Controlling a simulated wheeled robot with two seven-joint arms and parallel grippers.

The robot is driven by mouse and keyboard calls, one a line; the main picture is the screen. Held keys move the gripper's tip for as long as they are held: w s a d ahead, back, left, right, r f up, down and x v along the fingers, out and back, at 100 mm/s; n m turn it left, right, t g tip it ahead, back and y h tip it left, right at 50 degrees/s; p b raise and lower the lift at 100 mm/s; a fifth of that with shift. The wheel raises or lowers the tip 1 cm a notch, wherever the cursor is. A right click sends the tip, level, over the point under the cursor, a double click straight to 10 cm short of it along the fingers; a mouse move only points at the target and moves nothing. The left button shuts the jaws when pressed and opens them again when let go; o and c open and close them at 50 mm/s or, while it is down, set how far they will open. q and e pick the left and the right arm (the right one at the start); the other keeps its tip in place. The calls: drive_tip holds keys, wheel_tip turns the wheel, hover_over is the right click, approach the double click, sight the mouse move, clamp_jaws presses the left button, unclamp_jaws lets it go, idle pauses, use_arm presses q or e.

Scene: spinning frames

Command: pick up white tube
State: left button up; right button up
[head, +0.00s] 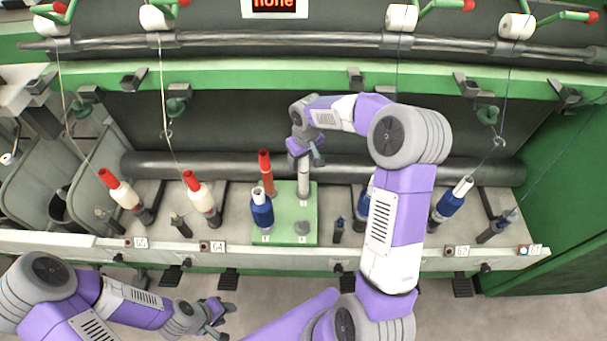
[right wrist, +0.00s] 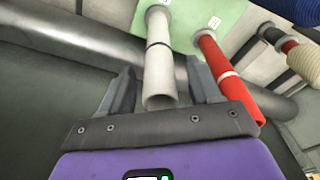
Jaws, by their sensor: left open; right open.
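The white tube (head: 303,184) stands upright on the green plate (head: 284,230) in the middle of the machine. In the right wrist view the white tube (right wrist: 159,60) has a dark ring partway along it and its free end lies between my open fingers. My right gripper (head: 305,159) is open at the tube's top, with one finger on each side; gaps show between fingers and tube. The right wrist view also shows the right gripper (right wrist: 160,88). My left gripper (head: 220,317) is open and empty at the lower left, far from the tube.
A red tube (head: 266,172) and a blue bobbin (head: 261,212) stand left of the white tube on the plate. The red tube (right wrist: 222,62) is close beside my right finger. A dark roller (head: 220,165) runs behind. Several wound bobbins stand on either side.

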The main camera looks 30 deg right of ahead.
drive_tip(key=shift+r, duration=0.1)
drive_tip(key=shift+c, duration=0.4)
clamp_jaws()
